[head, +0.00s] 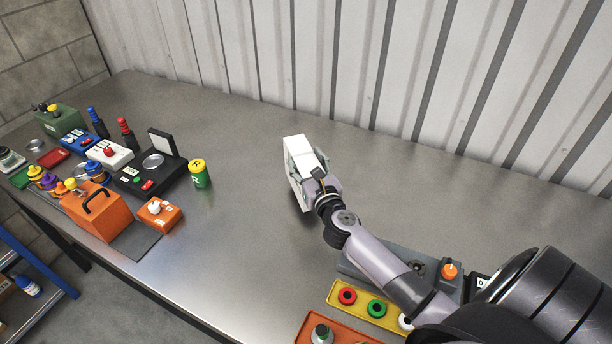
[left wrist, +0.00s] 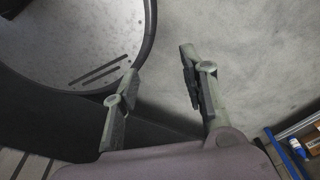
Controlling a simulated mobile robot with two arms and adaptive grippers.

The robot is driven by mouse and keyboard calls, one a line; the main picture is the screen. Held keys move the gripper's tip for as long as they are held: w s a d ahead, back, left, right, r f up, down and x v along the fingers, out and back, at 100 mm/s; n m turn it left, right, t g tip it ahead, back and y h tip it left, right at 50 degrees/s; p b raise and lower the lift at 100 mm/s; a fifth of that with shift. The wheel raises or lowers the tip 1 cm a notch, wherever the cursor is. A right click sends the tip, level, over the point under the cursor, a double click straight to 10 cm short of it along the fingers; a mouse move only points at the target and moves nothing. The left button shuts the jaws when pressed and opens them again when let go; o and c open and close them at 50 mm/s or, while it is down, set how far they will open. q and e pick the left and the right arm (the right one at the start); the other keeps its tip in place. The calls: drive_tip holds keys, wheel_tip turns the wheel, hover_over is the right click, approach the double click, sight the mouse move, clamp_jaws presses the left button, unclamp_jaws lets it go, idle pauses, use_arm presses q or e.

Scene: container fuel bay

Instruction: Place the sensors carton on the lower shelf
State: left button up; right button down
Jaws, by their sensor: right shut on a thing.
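A white box-shaped carton (head: 300,148) is at my right gripper (head: 307,172) in the head view, over the middle of the metal workbench. The right gripper is shut on it. No label on the carton can be read, and the fingers and wrist hide part of it. I cannot tell whether it touches the bench. A blue-framed shelf unit (head: 40,262) stands on the floor at the lower left; only part of its levels shows. Its corner also shows in the left wrist view (left wrist: 270,142). My left gripper (left wrist: 160,62) is open and empty over the floor.
The workbench (head: 235,235) has bare room around the carton. Devices crowd its left end, including an orange case (head: 98,212) and a green-yellow can (head: 200,174). A yellow button panel (head: 362,303) lies near my right arm. A corrugated wall (head: 300,60) stands behind.

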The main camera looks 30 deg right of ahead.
wheel_tip(320, 180, down, 4)
drive_tip(key=shift+w+r+b, duration=0.1)
drive_tip(key=shift+b, duration=0.7)
drive_tip(key=shift+r, duration=0.1)
drive_tip(key=shift+f, duration=0.2)
drive_tip(key=c, duration=0.9)
unclamp_jaws()
drive_tip(key=shift+o, duration=1.3)
use_arm(q)
drive_tip(key=shift+s+f, duration=0.85)
drive_tip(key=shift+f, duration=0.2)
drive_tip(key=shift+a, duration=0.1)
